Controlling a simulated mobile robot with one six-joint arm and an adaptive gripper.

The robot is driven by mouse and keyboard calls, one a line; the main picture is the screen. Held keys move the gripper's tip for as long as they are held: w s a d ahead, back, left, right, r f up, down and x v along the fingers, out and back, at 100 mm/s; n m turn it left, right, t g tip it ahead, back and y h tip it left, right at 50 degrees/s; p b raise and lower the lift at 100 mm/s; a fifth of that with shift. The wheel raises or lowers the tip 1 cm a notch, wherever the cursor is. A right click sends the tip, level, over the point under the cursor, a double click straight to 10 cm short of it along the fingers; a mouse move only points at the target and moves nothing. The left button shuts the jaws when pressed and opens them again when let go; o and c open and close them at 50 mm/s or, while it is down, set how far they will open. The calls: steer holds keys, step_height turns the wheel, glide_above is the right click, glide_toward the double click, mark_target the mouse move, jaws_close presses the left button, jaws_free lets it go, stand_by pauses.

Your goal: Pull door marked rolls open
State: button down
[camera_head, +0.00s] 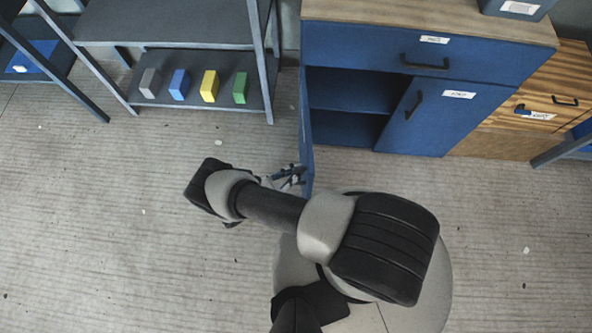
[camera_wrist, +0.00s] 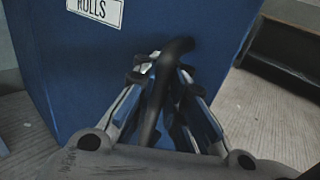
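The blue door marked ROLLS (camera_wrist: 75,70) fills much of the wrist view, its white label at the top left. In the head view the door (camera_head: 306,135) shows nearly edge-on, swung far out from the cabinet's left side. Its black bar handle (camera_wrist: 178,48) stands between the fingers of my gripper (camera_wrist: 164,68). The fingers close in on both sides of the handle and appear shut on it. In the head view my gripper (camera_head: 290,177) is at the door's outer end, partly hidden by my arm.
The blue cabinet (camera_head: 395,52) has an open left compartment with a shelf (camera_head: 345,95), a shut right door (camera_head: 445,120) and a shut drawer above. A grey rack (camera_head: 165,30) at left holds several coloured blocks. The floor (camera_head: 90,220) at left is clear.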

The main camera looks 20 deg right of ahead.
steer(key=c, duration=1.9)
jaws_free()
steer(key=shift+s, duration=0.45)
steer(key=shift+c, duration=0.2)
steer(key=o, duration=0.3)
steer(key=shift+w, duration=0.15)
steer(key=shift+o, duration=0.2)
steer(key=shift+a, duration=0.15)
steer(key=v, duration=1.1)
steer(key=shift+a, duration=0.4)
